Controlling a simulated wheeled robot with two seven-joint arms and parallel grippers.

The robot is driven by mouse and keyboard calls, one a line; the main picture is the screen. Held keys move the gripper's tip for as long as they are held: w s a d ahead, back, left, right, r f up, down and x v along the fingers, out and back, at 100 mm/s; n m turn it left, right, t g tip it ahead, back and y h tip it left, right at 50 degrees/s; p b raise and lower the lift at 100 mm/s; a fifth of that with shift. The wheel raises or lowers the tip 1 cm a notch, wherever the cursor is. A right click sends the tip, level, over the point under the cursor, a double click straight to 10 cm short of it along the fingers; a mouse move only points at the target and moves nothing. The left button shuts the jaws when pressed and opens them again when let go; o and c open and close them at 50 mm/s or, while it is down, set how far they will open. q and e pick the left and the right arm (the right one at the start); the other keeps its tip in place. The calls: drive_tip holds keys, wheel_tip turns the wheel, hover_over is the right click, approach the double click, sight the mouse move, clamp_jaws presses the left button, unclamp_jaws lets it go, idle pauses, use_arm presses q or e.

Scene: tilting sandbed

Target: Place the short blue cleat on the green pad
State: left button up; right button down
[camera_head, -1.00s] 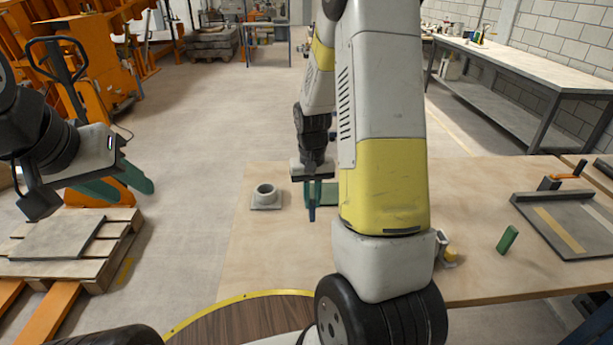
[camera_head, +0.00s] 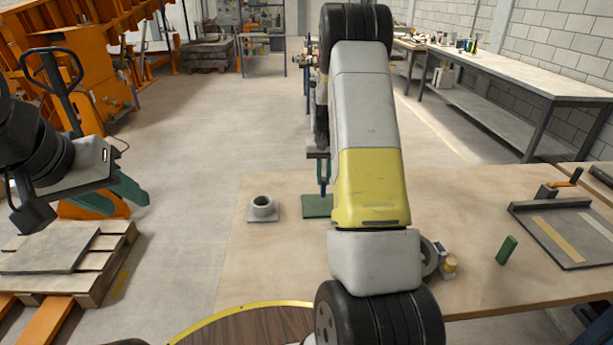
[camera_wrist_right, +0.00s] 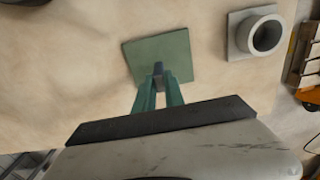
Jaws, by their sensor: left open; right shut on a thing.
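My right gripper (camera_head: 324,176) is shut on the short blue cleat (camera_head: 323,187), over the near part of the green pad (camera_head: 317,207). In the right wrist view the cleat (camera_wrist_right: 158,69) shows between the two green fingertips (camera_wrist_right: 158,84), in front of the pad (camera_wrist_right: 160,52). I cannot tell whether the cleat touches the pad. The pad lies flat on the wooden table and its right side is hidden behind my right arm in the head view. My left gripper (camera_head: 117,195) is open and empty, off the table to the left.
A grey flanged ring (camera_head: 263,208) sits left of the pad on the table (camera_head: 470,205). A green block (camera_head: 507,250) and a grey tray with a yellow strip (camera_head: 570,225) are at the right. A pallet (camera_head: 70,260) stands on the floor at left.

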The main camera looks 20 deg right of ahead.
sight(323, 185)
drive_tip(key=shift+w+f, duration=0.2)
drive_tip(key=shift+f, duration=1.55)
drive_tip(key=shift+f, duration=0.1)
drive_tip(key=c, duration=1.4)
unclamp_jaws()
drive_tip(key=shift+c, duration=0.2)
